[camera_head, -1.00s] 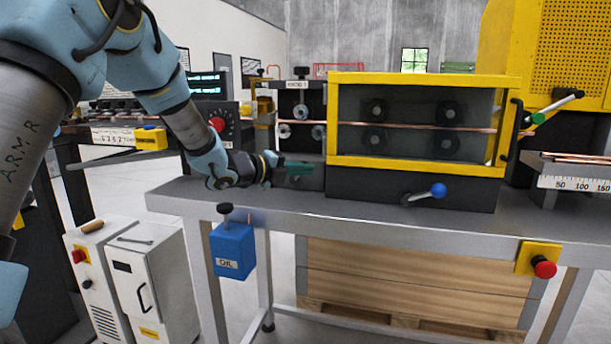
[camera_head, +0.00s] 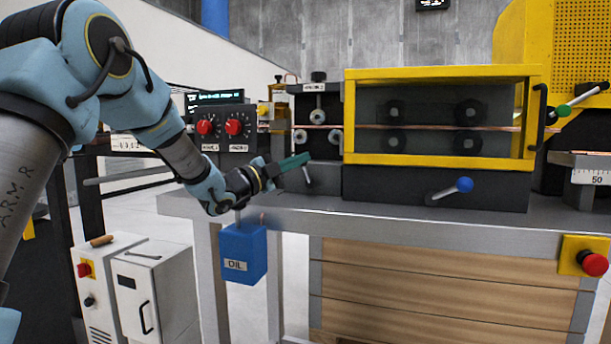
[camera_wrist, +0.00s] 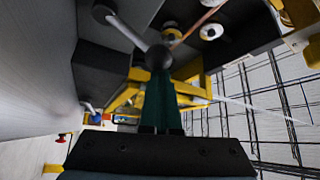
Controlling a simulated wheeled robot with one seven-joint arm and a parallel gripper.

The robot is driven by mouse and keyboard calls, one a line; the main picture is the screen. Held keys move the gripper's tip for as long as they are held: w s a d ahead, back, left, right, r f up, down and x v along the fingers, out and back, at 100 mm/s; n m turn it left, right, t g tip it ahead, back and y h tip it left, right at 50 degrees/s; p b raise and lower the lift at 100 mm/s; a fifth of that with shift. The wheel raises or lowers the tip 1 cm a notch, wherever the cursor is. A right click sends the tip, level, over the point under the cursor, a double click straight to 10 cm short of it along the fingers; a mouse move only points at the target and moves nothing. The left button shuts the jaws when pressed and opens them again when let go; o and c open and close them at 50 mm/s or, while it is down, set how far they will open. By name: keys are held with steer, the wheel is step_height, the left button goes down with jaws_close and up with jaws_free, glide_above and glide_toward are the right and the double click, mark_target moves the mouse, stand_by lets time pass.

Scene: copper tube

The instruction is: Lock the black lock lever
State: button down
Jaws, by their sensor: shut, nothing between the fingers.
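The black lock lever shows in the wrist view as a silver rod (camera_wrist: 129,30) between a black end piece at upper left and a black ball (camera_wrist: 158,57). In the head view its silver rod (camera_head: 307,176) shows just below my fingertips, on the front of the dark roller block; its ball is not clear there. My gripper (camera_head: 303,160) has green fingers that are shut and empty, pointing up and right. In the wrist view the ball covers the ends of my fingers (camera_wrist: 160,105). I cannot tell if they touch.
The yellow-framed guard (camera_head: 440,162) stands right of the roller block, with a blue-knobbed lever (camera_head: 464,185) below it. A blue oil box (camera_head: 244,252) hangs from the bench's front edge. The grey bench top (camera_head: 400,215) is clear in front. Red dials (camera_head: 220,128) stand behind my wrist.

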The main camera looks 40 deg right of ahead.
steer(key=shift+w+a+b, duration=0.25)
steer(key=shift+w+b, duration=0.15)
steer(key=shift+b, duration=0.15)
steer(key=shift+s, duration=0.1)
steer(key=s+a+f+b, duration=0.1)
steer(key=s+a+b, duration=0.1)
steer(key=a, duration=0.7)
steer(key=shift+s, duration=0.55)
steer(key=shift+d, duration=0.1)
